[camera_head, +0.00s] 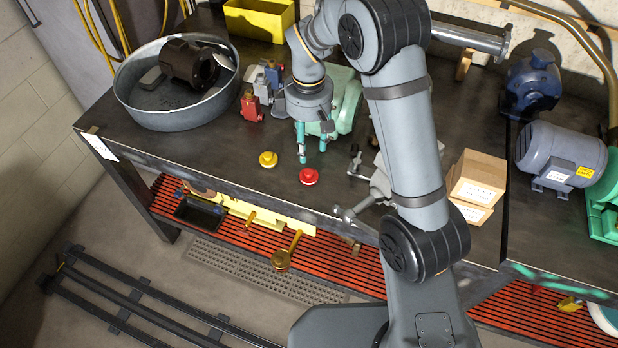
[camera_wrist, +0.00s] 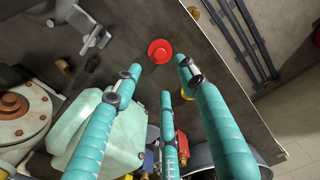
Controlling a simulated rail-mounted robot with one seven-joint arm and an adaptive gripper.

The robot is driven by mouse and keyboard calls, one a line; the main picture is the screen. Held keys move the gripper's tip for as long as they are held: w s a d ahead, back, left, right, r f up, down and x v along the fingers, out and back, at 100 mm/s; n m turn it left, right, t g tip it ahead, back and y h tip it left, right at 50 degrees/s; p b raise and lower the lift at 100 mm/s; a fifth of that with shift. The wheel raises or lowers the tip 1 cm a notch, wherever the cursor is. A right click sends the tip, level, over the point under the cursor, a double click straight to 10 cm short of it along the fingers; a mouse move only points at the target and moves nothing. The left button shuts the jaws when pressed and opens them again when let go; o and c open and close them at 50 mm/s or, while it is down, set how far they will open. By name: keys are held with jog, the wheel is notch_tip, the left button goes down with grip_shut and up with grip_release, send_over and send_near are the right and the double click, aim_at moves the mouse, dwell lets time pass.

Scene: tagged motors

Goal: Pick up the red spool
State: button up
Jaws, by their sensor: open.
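The red spool (camera_head: 309,176), a small round piece with a raised centre, sits on the dark workbench (camera_head: 215,160) near its front edge. In the wrist view the red spool (camera_wrist: 160,51) shows whole, just beyond the fingertips and between them. My gripper (camera_head: 312,152) has teal fingers that point down, spread and empty, above the bench behind the spool. In the wrist view my gripper (camera_wrist: 160,75) shows its fingers apart, with nothing between them. A yellow spool (camera_head: 268,159) sits to the left of the red one; a finger partly hides it in the wrist view.
A round metal basin (camera_head: 147,112) holding a dark motor stands at the left. Small red and blue valves (camera_head: 252,106) and a pale green housing (camera_head: 345,100) stand close behind my gripper. A metal clamp-like tool (camera_head: 372,185) and cardboard boxes (camera_head: 476,178) lie to the right.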

jog(key=n, duration=0.1)
send_over(309, 172)
notch_tip(309, 172, down, 5)
jog(key=shift+p, duration=0.4)
jog(key=shift+s+d+f+p, duration=0.1)
jog(key=shift+f+p, duration=0.35)
jog(key=shift+f, duration=0.1)
notch_tip(309, 172, down, 4)
jog(key=shift+f+p, duration=0.1)
jog(key=shift+p, duration=0.6)
jog(key=shift+c, duration=1.3)
jog(key=c, duration=0.8)
grip_shut()
